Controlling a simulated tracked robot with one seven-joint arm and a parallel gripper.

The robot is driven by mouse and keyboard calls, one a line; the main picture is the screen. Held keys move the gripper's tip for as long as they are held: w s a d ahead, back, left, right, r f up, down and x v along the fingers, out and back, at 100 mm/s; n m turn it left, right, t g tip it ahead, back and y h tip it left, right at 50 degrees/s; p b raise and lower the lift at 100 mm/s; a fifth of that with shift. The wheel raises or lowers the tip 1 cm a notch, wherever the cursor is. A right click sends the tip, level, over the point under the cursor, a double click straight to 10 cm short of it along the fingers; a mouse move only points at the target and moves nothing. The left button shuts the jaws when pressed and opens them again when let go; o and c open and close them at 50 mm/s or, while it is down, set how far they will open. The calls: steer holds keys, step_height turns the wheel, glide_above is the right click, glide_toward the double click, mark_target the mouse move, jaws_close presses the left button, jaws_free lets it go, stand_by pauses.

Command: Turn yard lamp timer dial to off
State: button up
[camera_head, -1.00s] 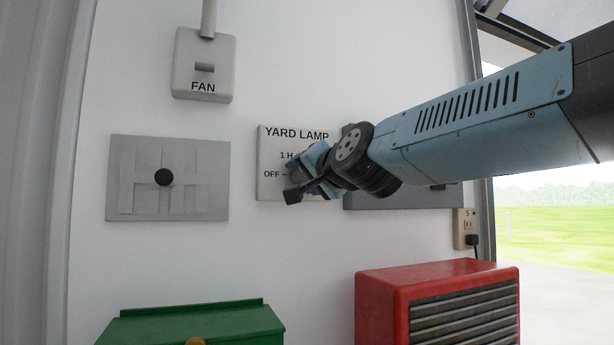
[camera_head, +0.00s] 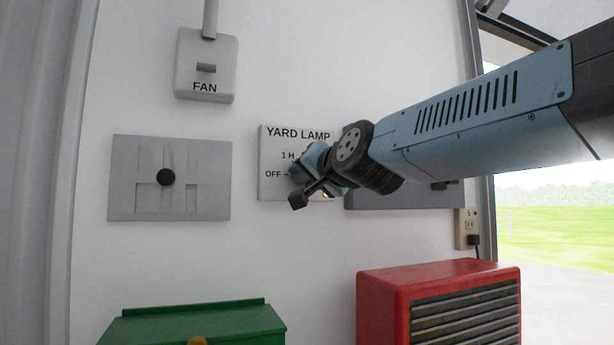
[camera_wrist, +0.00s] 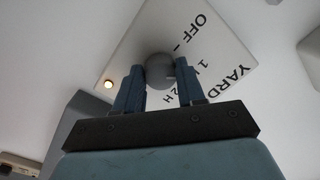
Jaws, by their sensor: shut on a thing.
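The yard lamp timer is a pale plate (camera_head: 270,148) on the wall, lettered YARD LAMP, 1 H and OFF. My gripper (camera_head: 306,168) is at its front and hides the dial and part of the lettering in the head view. In the wrist view the round grey dial (camera_wrist: 159,66) sits between the two blue fingers of my gripper (camera_wrist: 160,76), which are shut on it. A small pale mark shows on the dial's right side; I cannot tell which label it lines up with. A small lamp (camera_wrist: 108,84) on the plate glows orange.
The fan switch (camera_head: 205,68) is above left. Another grey panel (camera_head: 400,196) lies behind my arm. A green box (camera_head: 190,325) and red heater (camera_head: 440,300) stand below.

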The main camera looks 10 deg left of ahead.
steer(key=n, duration=0.5)
steer(key=shift+w+d+f, duration=0.1)
steer(key=shift+f, duration=0.05)
steer(key=n, duration=0.4)
steer(key=shift+n+h, duration=0.3)
steer(key=shift+h, duration=0.1)
steer(key=shift+n, duration=0.3)
steer(key=o, duration=0.8)
steer(key=shift+w, duration=0.1)
steer(key=shift+o, duration=1.2)
steer(key=shift+s, duration=0.2)
steer(key=v, duration=1.3)
steer(key=shift+s+d, duration=0.25)
